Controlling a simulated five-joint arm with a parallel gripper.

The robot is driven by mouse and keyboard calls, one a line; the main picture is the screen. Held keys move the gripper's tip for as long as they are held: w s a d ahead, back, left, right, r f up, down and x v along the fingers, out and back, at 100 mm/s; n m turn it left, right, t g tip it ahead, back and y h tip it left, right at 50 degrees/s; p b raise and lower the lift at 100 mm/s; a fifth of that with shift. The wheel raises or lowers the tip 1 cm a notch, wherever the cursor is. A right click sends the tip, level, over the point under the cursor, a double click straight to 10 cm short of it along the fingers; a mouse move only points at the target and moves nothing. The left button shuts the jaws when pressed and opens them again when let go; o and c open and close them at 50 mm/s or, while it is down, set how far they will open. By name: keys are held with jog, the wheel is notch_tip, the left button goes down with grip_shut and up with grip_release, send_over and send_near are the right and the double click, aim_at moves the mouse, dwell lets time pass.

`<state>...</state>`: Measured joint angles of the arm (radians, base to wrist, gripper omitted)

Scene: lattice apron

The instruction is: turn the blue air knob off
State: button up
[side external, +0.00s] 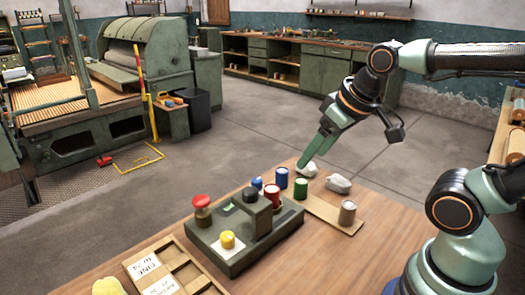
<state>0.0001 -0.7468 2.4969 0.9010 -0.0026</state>
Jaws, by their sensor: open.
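A dark green control box (218,258) stands on the wooden table. A small blue piece (257,183), partly hidden behind a black knob (250,194), shows at the box's far side; it may be the blue air knob, but its turn position cannot be told. A taller blue cylinder (282,178) stands just to its right. My gripper (304,164) points down above the far part of the table, right of the blue cylinder and apart from the box. It is open, and I see nothing held in it; the gap between its fingers is hard to see.
Red (272,195), green (301,188) and grey (348,213) cylinders stand close by. Crumpled white lumps (338,183) lie near my gripper. A wooden tray (180,262) lies front left.

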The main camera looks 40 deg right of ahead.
jog(key=w+r+n+g, duration=0.1)
jog(key=w+r+n, duration=0.1)
jog(key=w, duration=0.3)
jog(key=n+g, duration=0.5)
jog(key=n, duration=0.2)
send_over(257, 180)
notch_tip(257, 180, down, 8)
jog(key=f, duration=0.1)
notch_tip(257, 180, down, 11)
jog(key=shift+f, duration=0.2)
grip_shut()
